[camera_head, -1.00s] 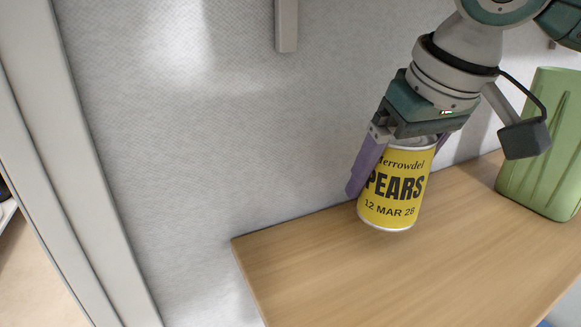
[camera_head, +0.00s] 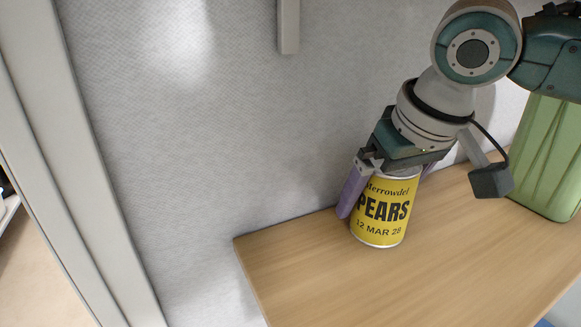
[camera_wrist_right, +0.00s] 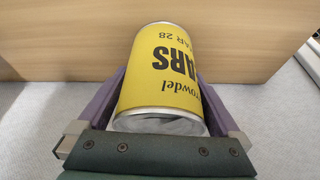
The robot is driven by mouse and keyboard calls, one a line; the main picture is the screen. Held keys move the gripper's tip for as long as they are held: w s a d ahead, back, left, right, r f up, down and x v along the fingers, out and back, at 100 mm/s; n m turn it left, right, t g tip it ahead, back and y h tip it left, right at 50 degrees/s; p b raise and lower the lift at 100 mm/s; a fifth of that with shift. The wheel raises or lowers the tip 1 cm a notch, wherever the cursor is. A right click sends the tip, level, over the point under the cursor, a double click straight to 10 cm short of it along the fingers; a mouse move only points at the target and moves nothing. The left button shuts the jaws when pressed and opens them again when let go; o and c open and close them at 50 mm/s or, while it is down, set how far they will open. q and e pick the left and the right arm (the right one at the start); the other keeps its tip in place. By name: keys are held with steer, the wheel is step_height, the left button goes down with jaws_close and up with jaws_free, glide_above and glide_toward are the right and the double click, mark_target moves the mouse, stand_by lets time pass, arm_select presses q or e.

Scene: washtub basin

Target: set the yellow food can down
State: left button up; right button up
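The yellow food can (camera_head: 381,215), labelled "PEARS", is upright with a slight tilt, at or just above the wooden top (camera_head: 400,285); I cannot tell if its base touches. My right gripper (camera_head: 385,194) comes down over it from above, with a purple finger on each side, shut on it. In the right wrist view the can (camera_wrist_right: 160,75) lies between both purple fingers of the gripper (camera_wrist_right: 160,95), its near metal end close to the palm. My left gripper is not in view.
A green ribbed container (camera_head: 549,160) stands on the wooden top at the right, behind my arm. A pale textured wall (camera_head: 200,130) rises behind the top. The top's left corner and front area are clear.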

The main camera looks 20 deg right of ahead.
mark_target(393, 184)
steer(key=shift+r, duration=0.15)
steer(key=s+r, duration=0.2)
steer(key=shift+s+r, duration=0.1)
steer(key=shift+r, duration=0.2)
steer(key=s+b, duration=0.1)
steer(key=s, duration=0.8)
steer(key=shift+s+a+b, duration=0.2)
steer(key=shift+s+b, duration=0.05)
steer(key=shift+b, duration=0.1)
steer(key=shift+s, duration=0.75)
steer(key=shift+a, duration=0.1)
